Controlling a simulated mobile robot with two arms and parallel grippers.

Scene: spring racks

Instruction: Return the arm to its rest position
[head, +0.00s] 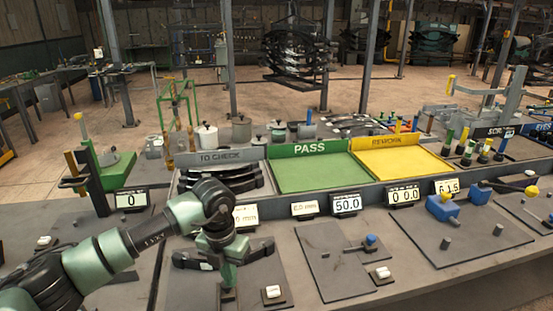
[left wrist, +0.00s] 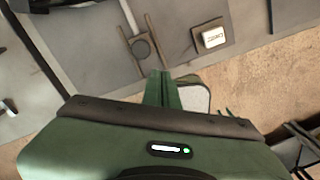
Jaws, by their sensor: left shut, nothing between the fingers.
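My left arm comes in from the left of the head view, bent, with its dark and green hand hanging over the near bench. The left gripper (head: 228,288) points down over a grey plate at the bench front, left of a small white button (head: 272,291). In the left wrist view its green fingers (left wrist: 163,82) are pressed together with nothing between them. The white button (left wrist: 211,38) and a dark round post show beyond them. My right arm and gripper are in neither view.
The near bench (head: 305,268) carries plates with posts and knobs, and small displays along its raised back edge. Behind are a grey check tray holding dark springs (head: 225,177), an empty green PASS tray (head: 311,174) and an empty yellow tray (head: 400,163). A green stand (head: 110,170) is at left.

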